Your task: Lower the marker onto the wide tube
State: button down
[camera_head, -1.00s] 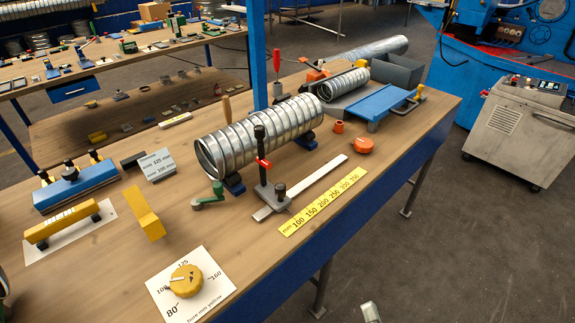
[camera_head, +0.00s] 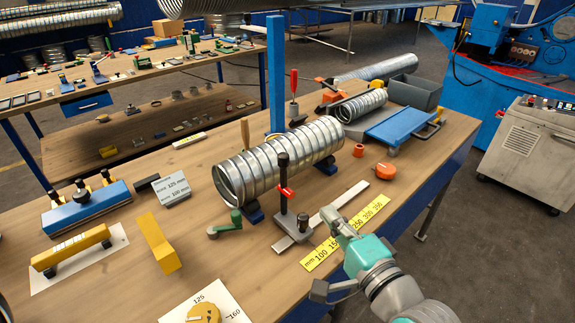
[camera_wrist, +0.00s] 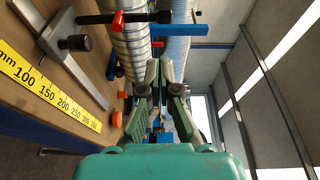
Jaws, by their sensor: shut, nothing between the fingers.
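The wide tube (camera_head: 280,160), a ribbed silver spiral duct, lies on blue supports in the middle of the bench. In front of it stands an upright black post (camera_head: 283,170) with a red sliding piece (camera_head: 287,194), apparently the marker, on a grey base. Whether the red piece touches the tube cannot be told. The wrist view shows the post sideways with the red piece (camera_wrist: 118,20) and part of the tube (camera_wrist: 132,50). My gripper (camera_head: 335,219) is shut and empty, above the yellow scale to the right of the post. Its fingers (camera_wrist: 158,75) also show in the wrist view.
The grey base sits on a flat metal rail (camera_head: 325,213) beside the yellow scale (camera_head: 350,232). A green crank (camera_head: 228,224) stands left of the post. An orange knob (camera_head: 385,169) and a blue plate (camera_head: 400,127) are farther back.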

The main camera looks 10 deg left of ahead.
aim_at(286, 161)
jog(key=shift+w+a+r, duration=0.2)
jog(key=shift+a+r, duration=0.3)
jog(key=shift+r, duration=0.1)
jog(key=shift+w, duration=0.1)
jog(key=x, duration=1.3)
jog(key=shift+w+a, duration=0.25)
jog(key=shift+a, duration=0.15)
jog(key=shift+a+r, duration=0.1)
